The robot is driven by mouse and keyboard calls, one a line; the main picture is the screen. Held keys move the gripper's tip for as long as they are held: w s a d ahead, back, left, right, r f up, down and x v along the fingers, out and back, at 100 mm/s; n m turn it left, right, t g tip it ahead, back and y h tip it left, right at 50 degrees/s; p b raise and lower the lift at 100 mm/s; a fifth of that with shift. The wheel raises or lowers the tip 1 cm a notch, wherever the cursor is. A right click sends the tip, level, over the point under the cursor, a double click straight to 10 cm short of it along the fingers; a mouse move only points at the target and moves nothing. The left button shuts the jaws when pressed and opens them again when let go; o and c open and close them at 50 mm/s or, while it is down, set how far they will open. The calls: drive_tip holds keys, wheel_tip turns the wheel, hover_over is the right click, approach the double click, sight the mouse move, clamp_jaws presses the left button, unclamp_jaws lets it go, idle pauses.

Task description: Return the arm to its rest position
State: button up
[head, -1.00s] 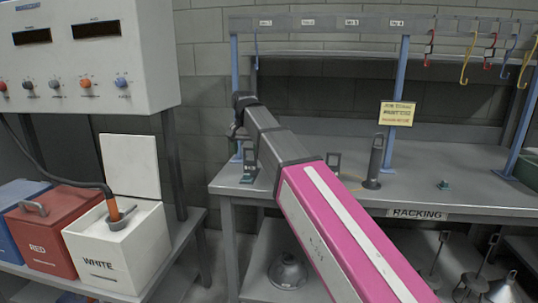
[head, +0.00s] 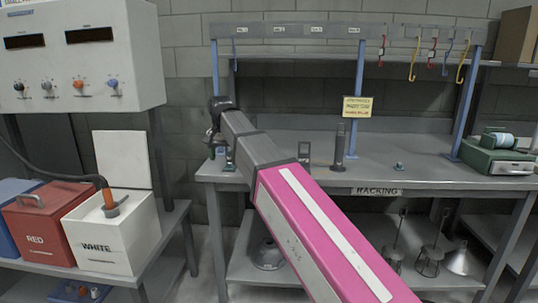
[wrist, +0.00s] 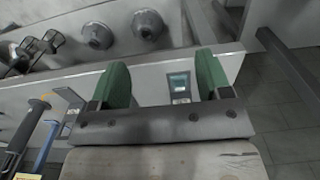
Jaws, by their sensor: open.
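My arm reaches forward across the head view, with its pink and grey link in the foreground. My gripper (head: 213,138) is at the far end of it, over the left end of the grey racking bench (head: 420,165). In the wrist view my gripper (wrist: 160,80) shows two green fingers standing well apart. Nothing is held between them. A small device with a teal screen (wrist: 180,87) shows beyond the gap, and I cannot tell its distance from the fingers.
A rail (head: 300,30) with several coloured hooks runs above the bench. White (head: 110,240) and red (head: 45,225) boxes stand at left under a control panel (head: 85,60). Metal hoods (head: 460,262) sit on the lower shelf.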

drive_tip(key=d+f, duration=1.9)
drive_tip(key=f, duration=0.5)
drive_tip(key=s+d+f, duration=0.5)
drive_tip(key=d+f, duration=0.3)
drive_tip(key=s+d+f, duration=0.6)
drive_tip(key=d+f, duration=0.2)
drive_tip(key=shift+d+f+n, duration=0.25)
drive_tip(key=shift+f+n, duration=0.1)
drive_tip(key=shift+n, duration=0.05)
